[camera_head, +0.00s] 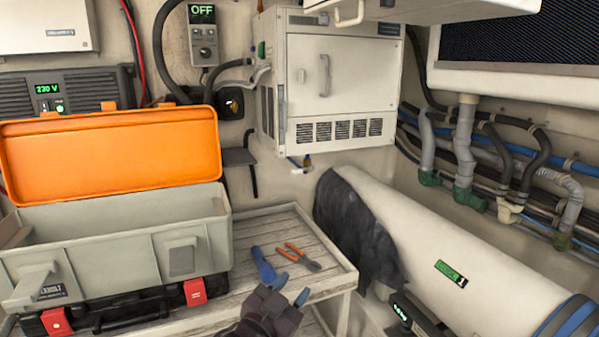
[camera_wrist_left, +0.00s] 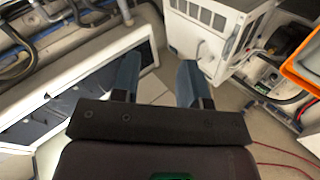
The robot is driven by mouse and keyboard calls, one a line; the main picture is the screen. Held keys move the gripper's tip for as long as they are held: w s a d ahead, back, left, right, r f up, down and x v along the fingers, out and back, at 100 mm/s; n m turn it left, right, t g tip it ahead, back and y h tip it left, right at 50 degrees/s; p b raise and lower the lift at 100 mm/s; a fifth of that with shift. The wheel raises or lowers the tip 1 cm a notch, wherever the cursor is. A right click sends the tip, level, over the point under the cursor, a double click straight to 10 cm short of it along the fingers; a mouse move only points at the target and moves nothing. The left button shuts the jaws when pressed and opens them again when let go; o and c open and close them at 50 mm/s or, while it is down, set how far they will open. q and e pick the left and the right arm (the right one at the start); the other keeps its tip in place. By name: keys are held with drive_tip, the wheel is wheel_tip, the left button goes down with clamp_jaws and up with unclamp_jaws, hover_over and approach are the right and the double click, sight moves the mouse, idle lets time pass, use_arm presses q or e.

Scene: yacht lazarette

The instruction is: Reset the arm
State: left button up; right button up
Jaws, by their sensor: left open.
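My left gripper (camera_head: 292,289) is at the bottom middle of the head view, over the front edge of the slatted bench. Its two blue-tipped fingers are apart with nothing between them. The left wrist view shows the same open, empty fingers (camera_wrist_left: 158,80), with a pale floor and cabinets beyond. My right gripper is in neither view.
An open grey toolbox (camera_head: 120,248) with an orange lid (camera_head: 110,150) stands on a black case at left. Pliers with orange handles (camera_head: 298,255) and a blue-handled tool (camera_head: 263,264) lie on the bench (camera_head: 338,270). A white cylinder (camera_head: 430,245) lies at right.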

use_arm(q)
drive_tip(key=s+a+f+n+y, duration=0.3)
drive_tip(key=s+a+f+y, duration=0.1)
drive_tip(key=a+f, duration=0.4)
drive_tip(key=s+a+f+n+y, duration=0.3)
drive_tip(key=a+f, duration=0.3)
drive_tip(key=a, duration=0.3)
drive_tip(key=s+a+f+n+g+y, duration=0.1)
drive_tip(key=s+a+f+g, duration=0.1)
drive_tip(key=s+a+f, duration=0.2)
drive_tip(key=s+a+f+n+g+y, duration=0.2)
drive_tip(key=s+a+f, duration=0.3)
drive_tip(key=s+f, duration=0.4)
drive_tip(key=s, duration=0.4)
drive_tip(key=shift+s+f+g, duration=0.25)
drive_tip(key=shift+g, duration=0.05)
